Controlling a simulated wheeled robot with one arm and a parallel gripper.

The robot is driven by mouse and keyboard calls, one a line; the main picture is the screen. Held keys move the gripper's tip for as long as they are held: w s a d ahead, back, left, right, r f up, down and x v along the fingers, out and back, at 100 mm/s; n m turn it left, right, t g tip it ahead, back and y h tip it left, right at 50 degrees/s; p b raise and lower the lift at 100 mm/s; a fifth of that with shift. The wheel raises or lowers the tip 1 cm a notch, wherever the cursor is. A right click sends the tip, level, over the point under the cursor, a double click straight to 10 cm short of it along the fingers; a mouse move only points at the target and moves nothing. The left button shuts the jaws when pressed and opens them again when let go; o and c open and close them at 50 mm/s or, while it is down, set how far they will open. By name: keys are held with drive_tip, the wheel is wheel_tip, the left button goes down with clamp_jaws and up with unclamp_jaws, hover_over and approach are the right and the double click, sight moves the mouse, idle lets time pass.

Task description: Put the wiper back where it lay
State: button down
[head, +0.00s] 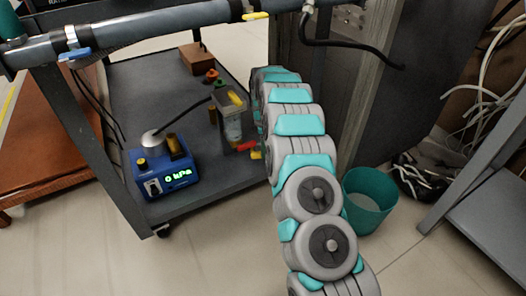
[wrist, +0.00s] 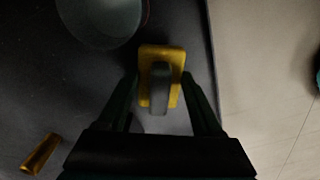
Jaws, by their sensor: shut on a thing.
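The wiper (wrist: 175,58), a yellow block with a rounded grey part on top, shows in the middle of the wrist view. My gripper (wrist: 160,86) is shut on it, with one dark finger on each side. Below it is the dark grey cart shelf (wrist: 60,90); I cannot tell whether the wiper touches the shelf or hangs just above it. The shelf's right edge runs close beside the wiper. In the head view my arm hides the gripper, and I cannot make out the wiper for certain.
A round greyish vessel (wrist: 100,15) stands up-left of the wiper, and an amber piece (wrist: 40,154) lies at lower left. In the head view the shelf (head: 135,85) holds a blue gauge box (head: 160,185), a clear container (head: 231,125) and a brown block (head: 196,60). A teal bin (head: 368,200) stands on the floor.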

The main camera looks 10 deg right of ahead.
drive_tip(key=shift+f, duration=0.95)
drive_tip(key=shift+f, duration=0.15)
drive_tip(key=shift+c, duration=0.2)
unclamp_jaws()
wheel_tip(320, 180, up, 12)
drive_tip(key=shift+r+p, duration=0.15)
drive_tip(key=shift+p, duration=0.35)
